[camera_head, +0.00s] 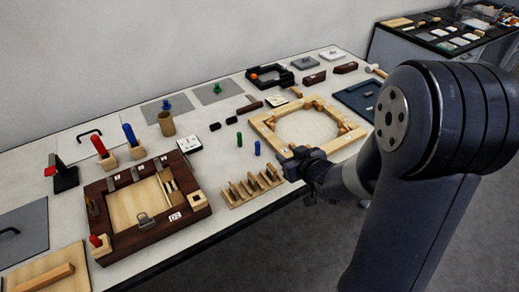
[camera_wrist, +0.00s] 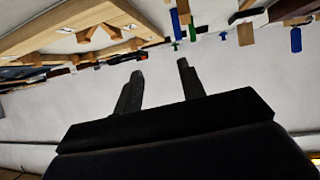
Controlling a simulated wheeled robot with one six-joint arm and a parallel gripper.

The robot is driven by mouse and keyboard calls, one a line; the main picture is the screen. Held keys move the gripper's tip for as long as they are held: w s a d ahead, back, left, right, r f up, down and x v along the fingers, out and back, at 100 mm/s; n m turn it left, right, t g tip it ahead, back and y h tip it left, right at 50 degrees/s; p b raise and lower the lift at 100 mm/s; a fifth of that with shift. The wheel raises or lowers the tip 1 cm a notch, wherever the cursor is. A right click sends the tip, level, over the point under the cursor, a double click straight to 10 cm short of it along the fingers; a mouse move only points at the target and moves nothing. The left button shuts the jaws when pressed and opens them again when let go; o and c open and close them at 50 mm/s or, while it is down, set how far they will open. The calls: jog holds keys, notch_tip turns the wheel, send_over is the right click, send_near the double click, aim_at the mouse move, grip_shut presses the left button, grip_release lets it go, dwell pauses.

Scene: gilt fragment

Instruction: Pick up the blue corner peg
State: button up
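The blue corner peg appears to be the small upright blue peg (camera_head: 257,148) on the light bench, between the slotted wooden rack and the octagonal wooden frame. A similar green peg (camera_head: 239,139) stands to its left. In the wrist view, a blue peg (camera_wrist: 175,23) shows near the top, with a green one (camera_wrist: 192,32) beside it. My gripper (camera_head: 292,164) is near the bench's front edge, to the right of and nearer than the blue peg, apart from it. In the wrist view my gripper (camera_wrist: 160,68) has its two fingers spread, with nothing between them.
The octagonal wooden frame (camera_head: 268,134) lies close behind my gripper. The slotted rack (camera_head: 252,186) is to its left at the front edge. A dark wooden tray (camera_head: 115,253) sits farther left. Small black blocks (camera_head: 231,120) lie behind the pegs.

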aim_at(259, 144)
jog(key=a+f+y, duration=0.1)
jog(key=w+a+f, duration=0.1)
jog(key=shift+w+a+f+n+y, duration=0.1)
jog(key=shift+a+f+n+y, duration=0.1)
jog(key=shift+a+n+y, duration=0.15)
jog(key=shift+r+p+x, duration=0.2)
jog(key=shift+p+x, duration=0.7)
jog(key=shift+x, duration=4.4)
jog(key=shift+a, duration=0.15)
jog(key=shift+c, duration=0.2)
grip_shut()
